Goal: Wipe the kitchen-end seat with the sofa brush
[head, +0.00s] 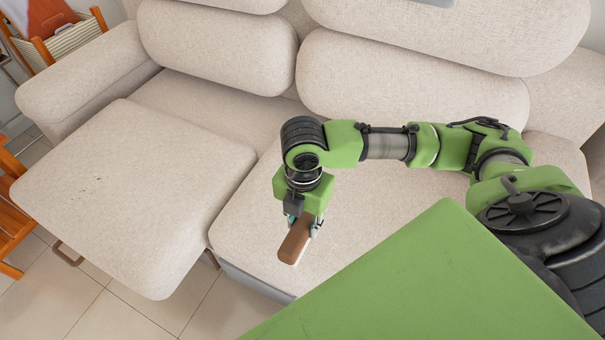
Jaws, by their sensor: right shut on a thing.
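A beige sofa fills most of the head view. Its left seat (135,185) is pulled out towards me and has a few small dark specks (97,187) near its left side. The right seat (300,225) is not pulled out. I cannot tell from the picture which seat is at the kitchen end. My right gripper (301,222) is shut on the sofa brush (295,240), which has a brown wooden back and a pale underside. The brush is over the front part of the right seat; whether it touches the fabric is unclear. My left gripper is not in view.
A rounded armrest (85,75) stands at the left and back cushions (410,95) run along the rear. A wooden rack (60,40) is behind the armrest at the upper left. Orange wooden furniture (10,205) is at the left edge. Tiled floor (130,318) is clear at the front.

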